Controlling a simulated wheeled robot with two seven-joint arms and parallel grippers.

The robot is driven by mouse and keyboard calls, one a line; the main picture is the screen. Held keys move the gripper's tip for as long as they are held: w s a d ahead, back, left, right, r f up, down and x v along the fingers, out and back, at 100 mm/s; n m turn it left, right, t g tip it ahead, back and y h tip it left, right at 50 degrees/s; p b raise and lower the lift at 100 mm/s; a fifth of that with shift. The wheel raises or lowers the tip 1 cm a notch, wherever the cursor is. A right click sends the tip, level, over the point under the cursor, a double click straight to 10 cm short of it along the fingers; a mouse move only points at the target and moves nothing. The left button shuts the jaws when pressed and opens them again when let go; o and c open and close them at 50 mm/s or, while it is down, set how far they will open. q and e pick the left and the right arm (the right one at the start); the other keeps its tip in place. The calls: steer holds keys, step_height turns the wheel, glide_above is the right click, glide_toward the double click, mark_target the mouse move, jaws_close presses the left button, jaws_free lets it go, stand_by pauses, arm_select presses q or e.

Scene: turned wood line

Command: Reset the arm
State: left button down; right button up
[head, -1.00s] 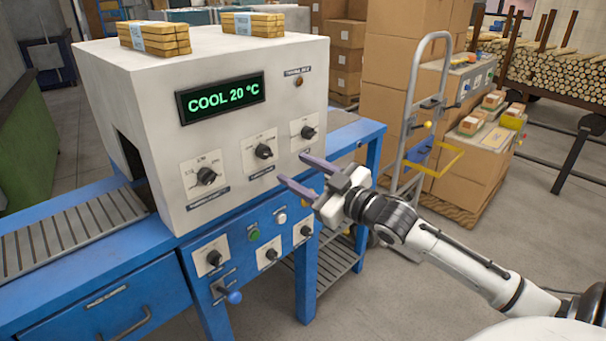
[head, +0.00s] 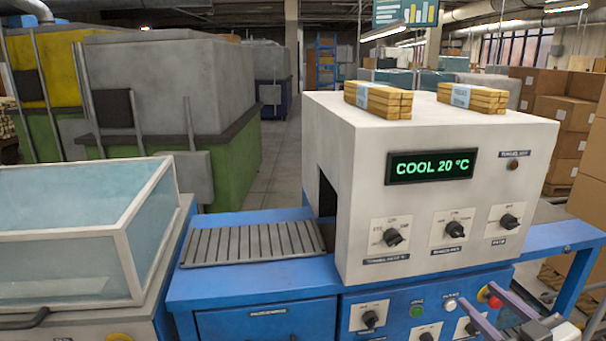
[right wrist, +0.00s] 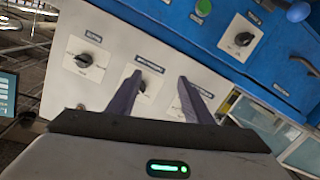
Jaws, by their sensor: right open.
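My right gripper (head: 484,305) is at the lower right of the head view, its two purple fingers apart with nothing between them. It is in front of the lower right of the white tunnel machine (head: 345,240), near a red button (head: 494,300). In the right wrist view the open fingers (right wrist: 160,80) point toward the white panel (right wrist: 85,25) with its black knobs (right wrist: 84,60). I cannot tell from this if they touch it. The green display (head: 430,167) reads COOL 20 °C. My left gripper is not in view.
The machine stands on a blue bench (head: 255,283) with a slatted roller bed (head: 255,243) at left. A glass-sided tank (head: 75,240) is at far left. Two bundles of wooden sticks (head: 378,100) lie on top of the machine. Cardboard boxes (head: 565,110) are stacked at right.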

steer(key=s+a+f+m+g, duration=0.1)
steer(key=s+a+f+g, duration=0.1)
steer(key=s+a+f, duration=0.35)
steer(key=s+a+f+g, duration=0.1)
steer(key=s+a+f, duration=0.15)
steer(key=f, duration=0.65)
steer(key=s+a+f+m+g, duration=0.1)
steer(key=s+a+f+g, duration=0.2)
steer(key=f, duration=0.4)
steer(key=s+a+f+g, duration=0.1)
steer(key=s+a+f, duration=0.3)
steer(key=s+a, duration=0.2)
steer(key=s+a+f+g+y, duration=0.1)
steer(key=s+a+f, duration=0.3)
steer(key=s, duration=0.3)
steer(key=shift+a+f+m, duration=0.25)
steer(key=shift+a+m, duration=0.05)
steer(key=shift+a, duration=0.6)
